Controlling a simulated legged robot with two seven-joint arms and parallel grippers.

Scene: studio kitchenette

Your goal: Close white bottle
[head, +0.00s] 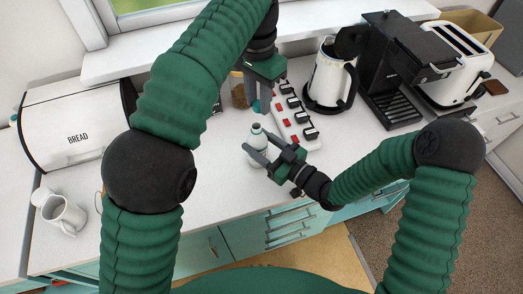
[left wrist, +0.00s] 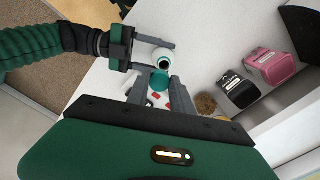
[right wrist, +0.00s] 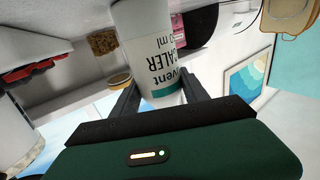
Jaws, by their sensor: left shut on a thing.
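The white bottle (head: 256,148) stands roughly upright near the counter's front edge; its printed label shows in the right wrist view (right wrist: 160,45). Its dark open mouth shows in the left wrist view (left wrist: 165,58). My right gripper (head: 262,147) has its fingers on both sides of the bottle, seemingly closed on it. My left gripper (head: 261,98) is shut on a teal cap (left wrist: 159,82) and holds it above and slightly behind the bottle mouth, apart from it. Whether the bottle's base touches the counter is hidden.
A power strip (head: 296,118) with red switches lies just right of the bottle. Behind are a kettle (head: 328,78), a coffee machine (head: 385,95) and a toaster (head: 450,65). A bread box (head: 70,125) and white mugs (head: 64,215) are at left. The counter between is clear.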

